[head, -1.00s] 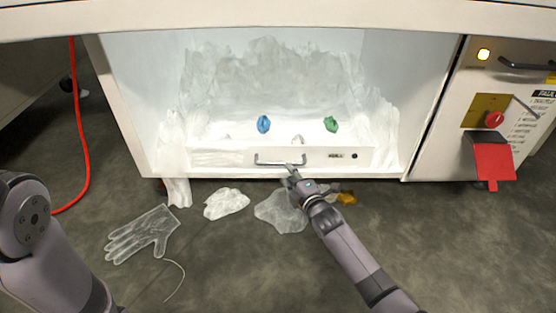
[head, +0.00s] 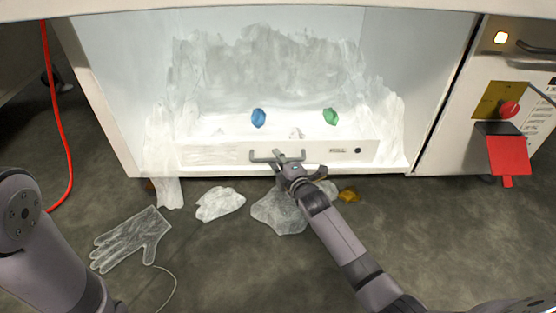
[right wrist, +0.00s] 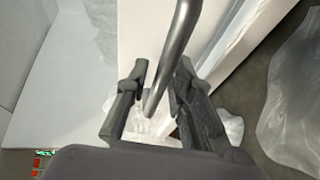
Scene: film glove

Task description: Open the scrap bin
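The scrap bin (head: 222,153) is a low white drawer front with a grey bar handle (head: 262,157), in the bottom of the white cabinet. My right gripper (head: 279,163) is at the handle. In the right wrist view, the handle bar (right wrist: 178,35) passes between the two dark fingers of my right gripper (right wrist: 163,68). The fingers are apart, with a visible gap beside the bar. Whether a finger touches the bar is unclear. My left gripper is not in view; only a left arm link shows.
A blue crumpled piece (head: 258,118) and a green one (head: 331,117) lie behind the drawer front among white film. A clear glove (head: 133,240), film scraps (head: 220,204) and a yellow scrap (head: 349,195) lie on the floor. A red-flap panel (head: 508,155) stands at right.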

